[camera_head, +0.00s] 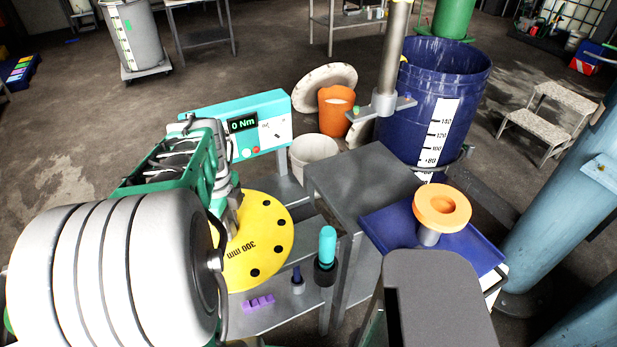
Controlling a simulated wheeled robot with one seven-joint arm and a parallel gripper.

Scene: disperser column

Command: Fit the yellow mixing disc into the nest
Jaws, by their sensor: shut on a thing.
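The yellow mixing disc (275,238), marked "300 mm" and with several dark holes near its rim, lies roughly flat above a grey stand at the middle left. My gripper (233,207) reaches in from the left and is shut on the disc near its upper left part. My own arm hides the disc's left side and most of the fingers. The nest cannot be made out; the disc or my arm may cover it. I cannot tell whether the disc rests on anything.
A teal panel (268,127) reading "0 Nm" stands behind the disc. A teal-handled tool (327,245) and purple block (258,302) sit in front. A blue drum (415,95) stands behind.

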